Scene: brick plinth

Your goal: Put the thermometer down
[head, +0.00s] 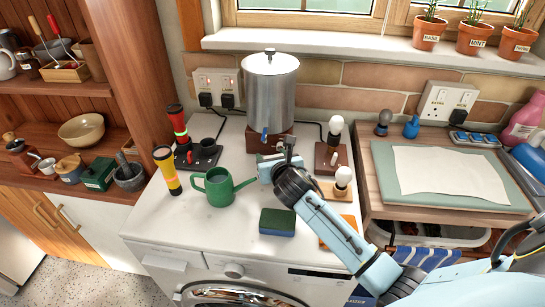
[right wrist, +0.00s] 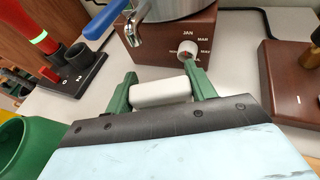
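My right gripper (head: 274,163) is over the white worktop, in front of the metal boiler's brown base. In the right wrist view its green fingers (right wrist: 161,88) stand on either side of a smooth white piece (right wrist: 160,93) and touch its ends. This piece seems to be the thermometer, but only its short white body shows, so I cannot be sure. In the head view the arm and gripper mostly hide it. No other thermometer is clear in either view. My left gripper is not in view.
The boiler (head: 270,90) with its blue-handled tap stands just beyond the gripper. A green watering can (head: 219,188) is to the left, a green-blue sponge (head: 278,222) in front, and bulbs on stands (head: 331,158) to the right. The worktop's front left is clear.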

